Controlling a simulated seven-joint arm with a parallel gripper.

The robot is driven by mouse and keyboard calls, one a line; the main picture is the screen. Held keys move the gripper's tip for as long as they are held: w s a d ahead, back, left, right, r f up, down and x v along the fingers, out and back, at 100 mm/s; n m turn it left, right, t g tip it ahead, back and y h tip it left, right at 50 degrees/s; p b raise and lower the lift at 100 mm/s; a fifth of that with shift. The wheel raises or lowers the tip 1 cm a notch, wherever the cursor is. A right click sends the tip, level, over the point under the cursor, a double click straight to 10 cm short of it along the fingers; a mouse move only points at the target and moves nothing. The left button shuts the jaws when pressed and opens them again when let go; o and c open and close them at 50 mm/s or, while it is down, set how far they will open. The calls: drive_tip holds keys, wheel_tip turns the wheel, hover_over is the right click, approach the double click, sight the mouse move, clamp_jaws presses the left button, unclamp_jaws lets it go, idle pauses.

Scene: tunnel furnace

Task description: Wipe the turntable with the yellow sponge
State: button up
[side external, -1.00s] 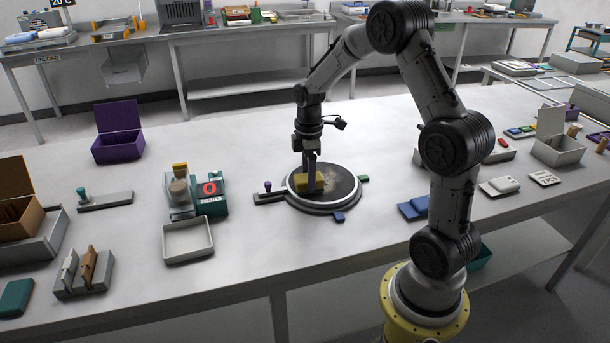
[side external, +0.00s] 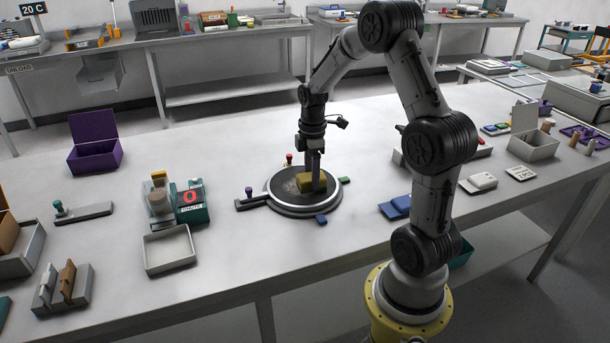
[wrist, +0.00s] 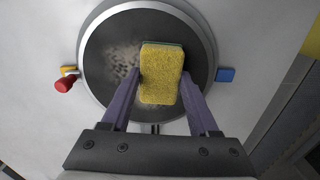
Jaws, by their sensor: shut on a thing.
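The turntable (side external: 297,206) is a dark round disc with a pale ring, on the bench in the middle of the side view. It also fills the upper middle of the wrist view (wrist: 105,85). A pale, speckled smudge (wrist: 122,58) lies on the disc, left of the sponge. My gripper (wrist: 161,80) is shut on the yellow sponge (wrist: 162,72), one purple finger on each side. In the side view the sponge (side external: 309,184) appears to rest on the right part of the disc. Its underside is hidden.
Around the turntable are a red knob (wrist: 63,85), a blue tab (wrist: 225,75), a green tab (side external: 344,180) and a grey arm with a purple knob (side external: 248,191). A grey tray (side external: 168,250) and a teal box (side external: 192,205) stand left. Bare bench lies in front.

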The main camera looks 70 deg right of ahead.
drive_tip(key=shift+s+d, duration=1.35)
drive_tip(key=shift+s, duration=0.1)
drive_tip(key=shift+w+d+f, duration=0.15)
drive_tip(key=shift+w+d, duration=0.65)
drive_tip(key=shift+w, duration=0.05)
drive_tip(key=shift+w+a, duration=1.35)
drive_tip(key=shift+a, duration=0.05)
drive_tip(key=shift+w+a+f, duration=0.1)
drive_tip(key=shift+w+a, duration=1.35)
drive_tip(key=shift+a, duration=0.1)
drive_tip(key=shift+w+a, duration=1.1)
drive_tip(key=shift+a, duration=0.05)
drive_tip(key=shift+w+d+r, duration=0.2)
drive_tip(key=shift+w+d, duration=0.6)
drive_tip(key=shift+w, duration=0.05)
drive_tip(key=shift+s+d, duration=1.25)
drive_tip(key=shift+d, duration=0.05)
drive_tip(key=shift+s+d+f, duration=0.25)
drive_tip(key=shift+s+d, duration=0.55)
drive_tip(key=shift+s, duration=0.15)
drive_tip(key=shift+s+d+f, duration=0.2)
drive_tip(key=shift+s+d, duration=0.6)
drive_tip(key=shift+s, duration=0.1)
drive_tip(key=shift+s+d, duration=0.2)
drive_tip(key=shift+s, duration=0.05)
drive_tip(key=shift+c, duration=0.6)
drive_tip(key=shift+s+d, duration=0.9)
drive_tip(key=shift+s, duration=0.05)
drive_tip(key=shift+r, duration=0.15)
